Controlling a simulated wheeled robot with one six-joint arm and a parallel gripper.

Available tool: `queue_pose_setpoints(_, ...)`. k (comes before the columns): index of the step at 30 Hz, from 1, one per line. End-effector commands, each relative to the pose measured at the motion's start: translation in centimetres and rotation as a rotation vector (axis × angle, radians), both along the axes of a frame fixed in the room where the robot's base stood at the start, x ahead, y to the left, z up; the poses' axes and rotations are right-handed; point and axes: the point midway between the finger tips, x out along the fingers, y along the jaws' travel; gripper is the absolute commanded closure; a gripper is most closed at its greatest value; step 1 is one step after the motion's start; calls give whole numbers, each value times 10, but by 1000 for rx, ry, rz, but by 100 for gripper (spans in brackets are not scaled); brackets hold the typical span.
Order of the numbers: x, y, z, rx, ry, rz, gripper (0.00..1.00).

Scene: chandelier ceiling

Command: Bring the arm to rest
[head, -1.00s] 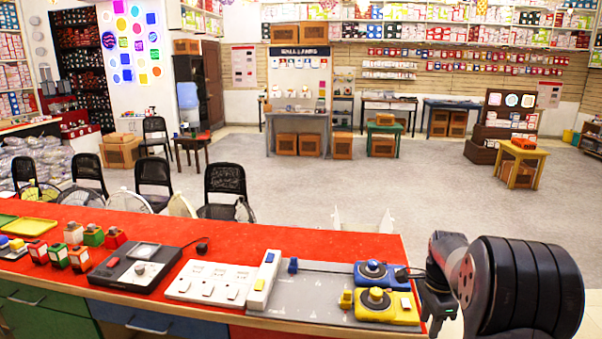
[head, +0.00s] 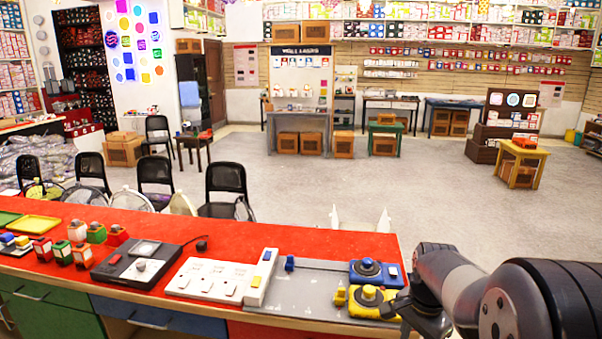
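My arm comes in from the lower right in the head view. Its dark gripper (head: 408,308) hangs low at the right end of the red counter (head: 230,232), close beside the yellow switch box (head: 368,301). I cannot tell whether it touches the box. The fingers are small, dark and partly hidden by the arm, so their opening cannot be made out. Nothing held is visible.
A blue switch box (head: 370,271) sits behind the yellow one on a grey mat (head: 310,292). A white socket panel (head: 210,279) and a black device (head: 137,262) lie further left. Black chairs (head: 226,182) stand behind the counter. Open floor (head: 430,200) lies beyond.

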Motion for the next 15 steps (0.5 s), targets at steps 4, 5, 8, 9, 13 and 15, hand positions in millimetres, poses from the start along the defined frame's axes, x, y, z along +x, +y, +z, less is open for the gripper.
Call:
queue_pose_setpoints(4, -20, 12, 8, -6, -10, 95, 64)
queue_pose_setpoints(5, -24, 15, 9, -7, -13, 116, 64)
queue_pose_setpoints(8, -37, 22, 12, -13, -20, 179, 64)
queue_pose_setpoints(9, -42, 25, 13, -15, -22, 205, 64)
queue_pose_setpoints(13, -60, 34, 16, -21, -30, 289, 64)
queue_pose_setpoints(15, -69, 38, 17, -26, -36, 333, 64)
